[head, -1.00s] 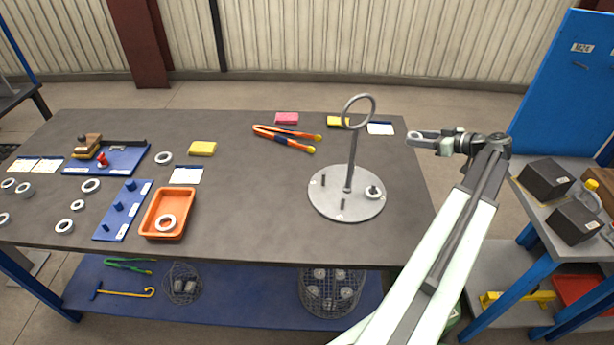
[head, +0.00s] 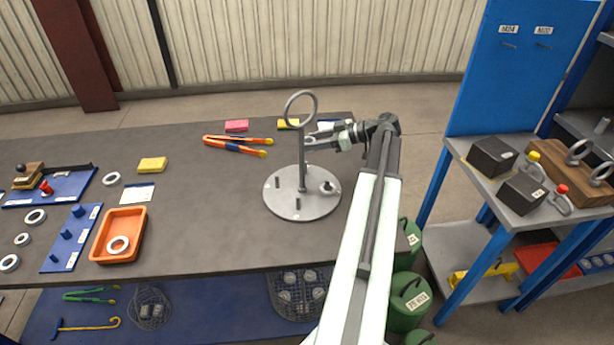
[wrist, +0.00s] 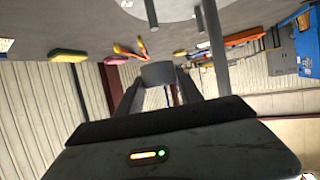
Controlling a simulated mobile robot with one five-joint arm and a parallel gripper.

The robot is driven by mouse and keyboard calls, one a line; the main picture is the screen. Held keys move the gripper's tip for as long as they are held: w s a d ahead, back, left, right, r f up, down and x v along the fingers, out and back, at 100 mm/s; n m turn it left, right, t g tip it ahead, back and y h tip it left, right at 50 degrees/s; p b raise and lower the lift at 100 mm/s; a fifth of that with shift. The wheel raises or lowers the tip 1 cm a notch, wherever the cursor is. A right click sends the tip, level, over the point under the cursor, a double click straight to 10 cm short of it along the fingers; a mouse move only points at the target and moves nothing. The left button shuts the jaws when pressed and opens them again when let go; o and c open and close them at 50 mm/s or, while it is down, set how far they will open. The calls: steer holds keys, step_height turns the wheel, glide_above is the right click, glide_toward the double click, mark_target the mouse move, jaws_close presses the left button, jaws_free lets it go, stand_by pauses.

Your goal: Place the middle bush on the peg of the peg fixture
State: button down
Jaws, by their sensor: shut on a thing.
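My gripper (head: 318,137) is shut on a grey bush (wrist: 158,73), which sits between the two fingers in the wrist view. In the head view the bush is small and hard to make out. The gripper is above the table, close to the looped post (head: 302,165) of a round grey plate (head: 290,211). This plate carries short dark pegs and a small ring-like part (head: 328,187). The post also stands right of the held bush in the wrist view (wrist: 215,45). A blue board (head: 58,256) with three blue pegs stands at the left. I cannot tell which is the peg fixture.
Other rings lie at the left. Orange-handled tongs (head: 237,145) and a yellow block (head: 152,164) lie farther back. The table between tray and plate is clear. Green canisters (head: 407,303) stand at the right.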

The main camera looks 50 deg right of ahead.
mark_target(310, 174)
steer(key=shift+y, duration=0.3)
steer(key=f+b, duration=0.7)
steer(key=a+f+b, duration=0.1)
steer(key=f+b, duration=0.2)
steer(key=shift+w+f, duration=0.25)
steer(key=shift+f, duration=0.05)
steer(key=shift+a+r, duration=0.1)
steer(key=shift+r, duration=0.15)
steer(key=shift+f, duration=0.2)
steer(key=c, duration=0.8)
jaws_free()
steer(key=shift+o, duration=0.2)
steer(key=shift+r, duration=0.35)
steer(key=p+v, duration=0.4)
steer(key=v, duration=0.6)
steer(key=shift+s+d+r, duration=0.25)
steer(key=shift+s+d+r+p, duration=0.1)
steer(key=shift+s+d+p, duration=0.2)
steer(key=shift+s, duration=0.25)
